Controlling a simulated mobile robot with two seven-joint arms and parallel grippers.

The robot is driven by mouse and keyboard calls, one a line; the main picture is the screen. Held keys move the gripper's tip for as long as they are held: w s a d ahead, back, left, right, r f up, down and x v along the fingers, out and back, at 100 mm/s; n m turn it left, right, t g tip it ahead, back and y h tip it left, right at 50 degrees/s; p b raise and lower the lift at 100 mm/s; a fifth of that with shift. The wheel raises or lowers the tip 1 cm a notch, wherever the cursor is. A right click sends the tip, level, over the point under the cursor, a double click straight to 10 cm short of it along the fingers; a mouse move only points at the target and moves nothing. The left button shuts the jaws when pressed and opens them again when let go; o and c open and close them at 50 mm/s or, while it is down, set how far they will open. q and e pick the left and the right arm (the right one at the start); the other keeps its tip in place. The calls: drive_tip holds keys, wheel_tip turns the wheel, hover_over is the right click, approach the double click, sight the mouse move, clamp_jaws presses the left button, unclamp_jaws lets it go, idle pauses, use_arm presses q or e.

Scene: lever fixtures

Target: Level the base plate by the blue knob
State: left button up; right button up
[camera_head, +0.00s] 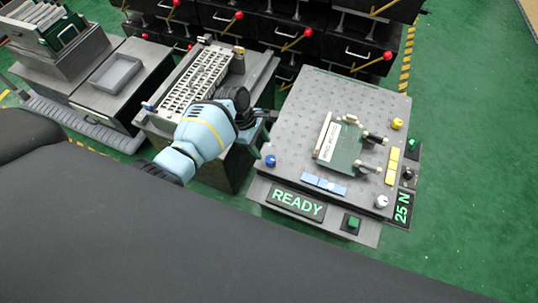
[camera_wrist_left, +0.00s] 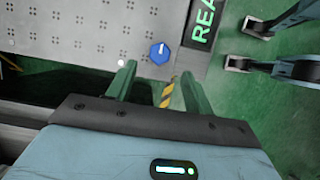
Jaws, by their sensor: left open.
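The base plate (camera_head: 300,110) is a grey perforated slab on a fixture, with a green board (camera_head: 346,150) on it. The blue knob (camera_head: 270,160) sits at its near left corner. In the left wrist view the blue knob (camera_wrist_left: 158,54) is a hexagon with a pale pointer line. My left gripper (camera_head: 266,117) is beside the plate's left edge. In the left wrist view its fingers (camera_wrist_left: 157,80) are open and empty, with the knob just beyond the tips and not between them. My right gripper is not in view.
A yellow knob (camera_head: 397,124) and a white knob (camera_head: 381,201) sit at other corners. A READY display (camera_head: 297,204), a green button (camera_head: 352,222) and a 25 N display (camera_head: 403,207) edge the fixture. A slotted rack (camera_head: 195,82) stands left. Green floor is clear at right.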

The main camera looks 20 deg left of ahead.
sight(270, 158)
use_arm(q)
drive_tip(key=b+x, duration=0.2)
drive_tip(key=x, duration=0.3)
drive_tip(key=shift+f, duration=0.2)
drive_tip(key=shift+b+x, duration=0.4)
drive_tip(key=shift+x, duration=0.45)
drive_tip(key=c, duration=1)
drive_tip(key=shift+m, duration=0.4)
